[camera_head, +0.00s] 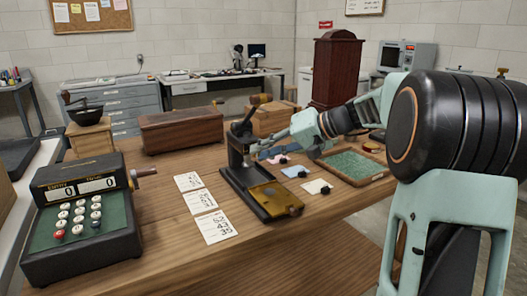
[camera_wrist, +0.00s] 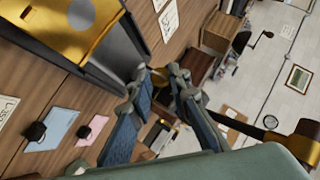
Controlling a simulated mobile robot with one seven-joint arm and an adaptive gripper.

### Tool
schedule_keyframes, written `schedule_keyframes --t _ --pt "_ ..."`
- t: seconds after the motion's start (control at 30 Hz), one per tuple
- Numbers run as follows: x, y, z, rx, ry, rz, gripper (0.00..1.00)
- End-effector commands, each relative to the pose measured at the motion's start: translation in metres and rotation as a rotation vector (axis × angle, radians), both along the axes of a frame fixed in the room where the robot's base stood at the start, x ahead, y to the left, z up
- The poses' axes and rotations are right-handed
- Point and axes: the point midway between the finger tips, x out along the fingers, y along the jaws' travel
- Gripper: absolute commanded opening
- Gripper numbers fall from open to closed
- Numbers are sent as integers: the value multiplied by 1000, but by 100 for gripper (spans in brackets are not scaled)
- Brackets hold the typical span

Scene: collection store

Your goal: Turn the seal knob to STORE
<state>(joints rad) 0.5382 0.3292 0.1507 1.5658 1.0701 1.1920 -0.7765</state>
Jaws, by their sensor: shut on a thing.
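The dark press (camera_head: 236,160) stands mid-table with an upright lever and a long base that bears a brass plate (camera_head: 275,197). The plate also shows at upper left in the wrist view (camera_wrist: 50,22). My gripper (camera_head: 250,152) reaches the press column from the right. In the wrist view my gripper (camera_wrist: 160,82) has its fingertips close together on a small brass-coloured part, which looks like the seal knob (camera_wrist: 159,74). The fingers hide most of it. I cannot read any STORE mark or the knob's setting.
A keyed counting machine (camera_head: 80,215) stands at left, with number cards (camera_head: 215,227) beside the press. Blue (camera_head: 295,172) and white (camera_head: 318,187) pads with small dark objects and a green-lined tray (camera_head: 352,165) lie at right. Wooden boxes (camera_head: 182,131) stand behind.

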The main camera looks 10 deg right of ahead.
Motion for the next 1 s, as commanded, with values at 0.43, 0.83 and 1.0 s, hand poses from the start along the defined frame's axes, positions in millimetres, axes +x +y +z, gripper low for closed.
schedule_keyframes --t 0.43,0.83,1.0 --pt "0 0 0 0 -1 0 34" --pt "-12 -19 13 -2 -3 -4 34" --pt "-31 -44 32 -2 -4 -4 34"
